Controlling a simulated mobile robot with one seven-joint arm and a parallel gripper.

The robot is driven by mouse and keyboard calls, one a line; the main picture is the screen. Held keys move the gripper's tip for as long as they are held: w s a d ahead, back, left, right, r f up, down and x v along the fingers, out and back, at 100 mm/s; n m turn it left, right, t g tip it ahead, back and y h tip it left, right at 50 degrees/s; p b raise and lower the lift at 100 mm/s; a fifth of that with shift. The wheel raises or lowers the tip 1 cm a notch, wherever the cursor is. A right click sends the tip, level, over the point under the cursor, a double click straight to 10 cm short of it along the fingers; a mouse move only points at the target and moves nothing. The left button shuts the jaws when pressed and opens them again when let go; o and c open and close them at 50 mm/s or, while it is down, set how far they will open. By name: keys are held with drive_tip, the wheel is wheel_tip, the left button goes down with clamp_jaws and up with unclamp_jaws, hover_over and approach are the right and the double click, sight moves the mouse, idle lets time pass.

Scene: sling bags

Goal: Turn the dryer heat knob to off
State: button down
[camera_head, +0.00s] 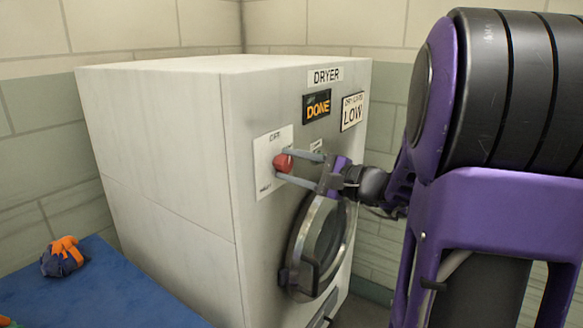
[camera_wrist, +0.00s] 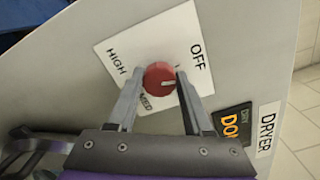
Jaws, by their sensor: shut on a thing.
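The red round heat knob (camera_head: 282,163) sits on a white label plate (camera_head: 266,180) on the front of the white dryer (camera_head: 165,140). My gripper (camera_head: 285,164) reaches it from the right with one finger above and one below the knob. In the wrist view the knob (camera_wrist: 158,78) lies between the two fingertips of my gripper (camera_wrist: 159,77), which are shut on it. The plate (camera_wrist: 120,42) reads OFF at upper right, HIGH at left and MED just below the knob. A short pale mark on the knob faces right in the wrist view, a little below the OFF word.
The dryer's round door (camera_head: 320,245) with a dark handle is below my gripper. A DONE sign (camera_head: 316,106) and a LOW sign (camera_head: 352,111) are above right of the knob. A blue surface (camera_head: 110,290) with a dark and orange bundle (camera_head: 63,257) is at lower left.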

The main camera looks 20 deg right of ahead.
drive_tip(key=shift+n, duration=1.2)
drive_tip(key=shift+c, duration=1.5)
unclamp_jaws()
drive_tip(key=shift+s, duration=0.1)
drive_tip(key=v, duration=1.7)
drive_tip(key=shift+s+d+f, duration=0.1)
